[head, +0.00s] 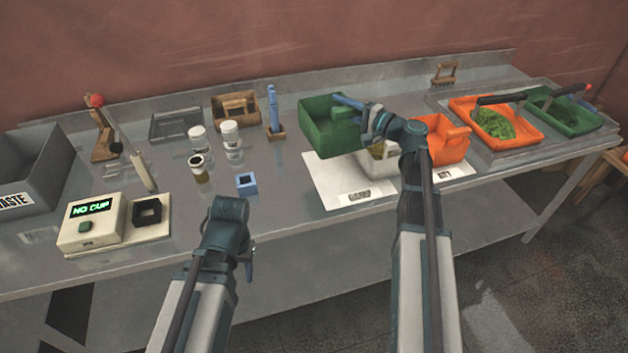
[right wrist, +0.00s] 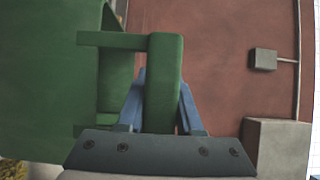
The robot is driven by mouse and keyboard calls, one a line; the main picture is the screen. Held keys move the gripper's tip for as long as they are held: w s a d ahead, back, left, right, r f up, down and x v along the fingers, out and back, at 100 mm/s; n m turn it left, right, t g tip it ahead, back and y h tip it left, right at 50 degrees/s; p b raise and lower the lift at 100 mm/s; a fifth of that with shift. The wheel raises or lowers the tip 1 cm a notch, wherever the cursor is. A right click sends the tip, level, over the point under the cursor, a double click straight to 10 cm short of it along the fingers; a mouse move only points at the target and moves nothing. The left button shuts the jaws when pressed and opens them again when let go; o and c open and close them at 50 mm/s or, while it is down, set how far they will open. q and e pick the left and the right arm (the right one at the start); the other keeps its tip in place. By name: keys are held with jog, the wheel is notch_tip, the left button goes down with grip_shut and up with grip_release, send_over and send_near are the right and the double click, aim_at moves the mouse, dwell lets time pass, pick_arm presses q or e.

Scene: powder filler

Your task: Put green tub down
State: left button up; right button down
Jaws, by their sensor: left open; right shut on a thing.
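The green tub (head: 325,127) is at the middle of the bench in the head view, its body to the left of my right gripper (head: 352,103). My right gripper is shut on the tub's handle, which stands between the blue fingers in the right wrist view (right wrist: 163,85). The tub appears raised above the white mat (head: 335,185); its underside is hidden. My left gripper (head: 246,262) is open and empty in front of the bench; its fingers are mostly hidden behind the wrist.
A white tub (head: 378,165) and an orange tub (head: 447,142) stand on the mat. A tray (head: 540,140) at right holds orange and green containers.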

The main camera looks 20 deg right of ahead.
aim_at(325, 122)
jog(key=shift+m+h, duration=0.4)
jog(key=a+f+b, duration=0.1)
jog(key=f, duration=0.1)
jog(key=a+f+b, duration=0.1)
jog(key=f+b, duration=0.1)
jog(key=a+f+b, duration=0.1)
jog(key=f+b, duration=0.1)
jog(key=shift+w+a, duration=0.4)
jog(key=shift+w+a+f+t, duration=0.1)
jog(key=shift+a+f+t, duration=0.05)
jog(key=shift+a+t, duration=0.15)
notch_tip(325, 122, down, 10)
jog(key=b, duration=1)
jog(key=shift+f+b, duration=0.1)
jog(key=shift+b, duration=0.2)
jog(key=c, duration=0.6)
grip_release()
jog(key=shift+o, duration=0.2)
